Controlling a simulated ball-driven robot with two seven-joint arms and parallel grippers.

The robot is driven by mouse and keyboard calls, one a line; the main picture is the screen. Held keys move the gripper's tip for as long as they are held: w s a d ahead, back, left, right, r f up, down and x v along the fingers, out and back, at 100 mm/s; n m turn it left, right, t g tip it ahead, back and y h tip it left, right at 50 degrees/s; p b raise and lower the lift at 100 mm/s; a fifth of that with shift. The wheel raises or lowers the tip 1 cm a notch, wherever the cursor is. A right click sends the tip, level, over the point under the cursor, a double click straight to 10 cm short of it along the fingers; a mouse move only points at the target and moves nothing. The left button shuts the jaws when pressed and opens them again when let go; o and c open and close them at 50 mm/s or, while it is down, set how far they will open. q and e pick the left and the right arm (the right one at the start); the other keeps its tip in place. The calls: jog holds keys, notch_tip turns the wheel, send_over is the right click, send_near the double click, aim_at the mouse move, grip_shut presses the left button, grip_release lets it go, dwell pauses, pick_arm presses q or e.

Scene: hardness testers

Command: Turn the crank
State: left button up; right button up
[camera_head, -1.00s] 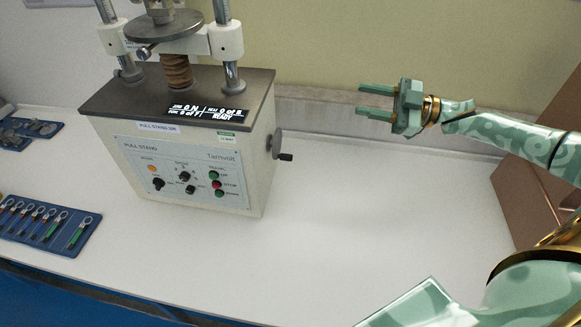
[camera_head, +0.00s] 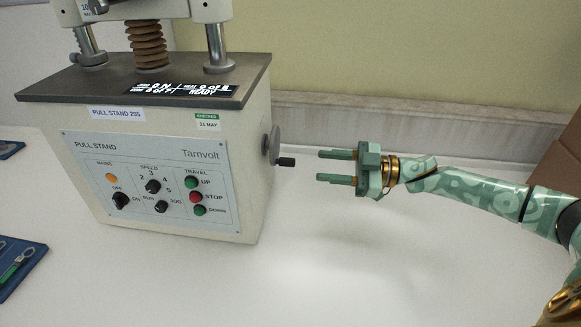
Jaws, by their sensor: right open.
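The crank (camera_head: 271,145) is a grey disc on the right side of the pull stand (camera_head: 155,165). Its dark handle (camera_head: 287,162) sticks out to the right, low on the disc. My right gripper (camera_head: 319,166) is open and empty. Its two green fingers point left at the handle, one a little above its height and one a little below. A small gap separates the fingertips from the handle in the picture; depth is hard to tell. My left gripper does not show.
The stand's front panel has knobs and lit buttons (camera_head: 195,197). Blue trays lie at the left edge, one with a ring-ended tool (camera_head: 18,262). A brown box (camera_head: 562,150) stands at the far right. The white bench (camera_head: 330,250) is clear in front of my right gripper.

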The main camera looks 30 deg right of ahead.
aim_at(292, 166)
jog(key=b+x, duration=0.1)
jog(key=x, duration=0.7)
jog(key=shift+w+a, duration=0.1)
jog(key=shift+w, duration=0.05)
grip_shut()
